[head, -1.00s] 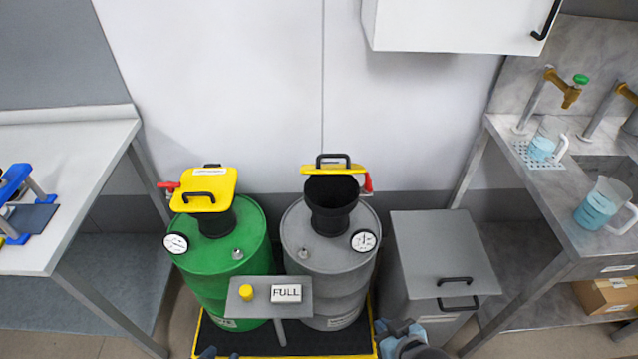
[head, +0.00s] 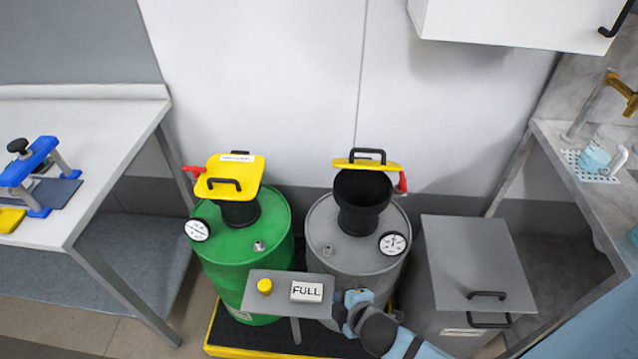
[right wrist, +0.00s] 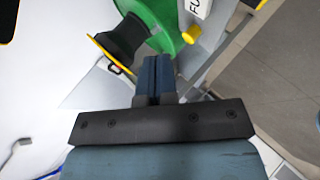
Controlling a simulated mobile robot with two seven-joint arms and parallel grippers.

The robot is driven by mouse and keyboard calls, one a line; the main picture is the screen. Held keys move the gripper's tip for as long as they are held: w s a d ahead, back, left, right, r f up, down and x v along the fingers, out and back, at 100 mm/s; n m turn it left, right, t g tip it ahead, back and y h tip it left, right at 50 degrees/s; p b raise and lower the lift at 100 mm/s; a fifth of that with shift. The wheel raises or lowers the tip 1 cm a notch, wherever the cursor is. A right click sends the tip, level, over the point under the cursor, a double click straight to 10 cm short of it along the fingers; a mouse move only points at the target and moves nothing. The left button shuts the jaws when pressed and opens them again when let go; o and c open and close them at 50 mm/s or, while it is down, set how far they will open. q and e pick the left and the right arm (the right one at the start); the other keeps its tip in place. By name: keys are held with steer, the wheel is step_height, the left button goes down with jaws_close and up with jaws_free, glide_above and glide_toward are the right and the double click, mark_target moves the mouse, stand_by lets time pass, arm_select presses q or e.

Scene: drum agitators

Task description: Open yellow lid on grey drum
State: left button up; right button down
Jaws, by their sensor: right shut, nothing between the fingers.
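The grey drum (head: 345,262) stands in the middle of the head view, with a black funnel (head: 362,215) on its top. Its yellow lid (head: 367,164) stands raised at the back of the funnel, seen nearly edge-on, and the funnel's dark mouth shows. A black handle is on the lid and a red lever sits at its right. My right gripper (head: 350,300) is shut and empty in front of the grey drum, close to the right end of the small sign shelf. Its closed fingers show in the right wrist view (right wrist: 153,75). My left gripper is not in view.
A green drum (head: 235,270) with a lowered yellow lid (head: 230,177) stands left of the grey one. A shelf (head: 280,283) with a yellow button and a FULL sign is in front. A grey bin (head: 465,255) stands right, with tables at both sides.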

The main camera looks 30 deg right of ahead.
steer(key=w+d+r+n+t+h+b, duration=0.2)
steer(key=w+d+r+n+h, duration=0.1)
steer(key=w, duration=0.4)
steer(key=w+d+r+n+t+h+b, duration=0.2)
steer(key=w+d+r+n+h, duration=0.2)
steer(key=w+d+r+n, duration=0.1)
steer(key=w+d+r+n+t+h+b, duration=0.2)
steer(key=w+d+n, duration=0.4)
steer(key=w, duration=0.3)
steer(key=shift+d+r+n+h+b, duration=0.35)
steer(key=shift+r+n+h, duration=0.45)
steer(key=shift+r, duration=0.5)
steer(key=shift+w, duration=0.1)
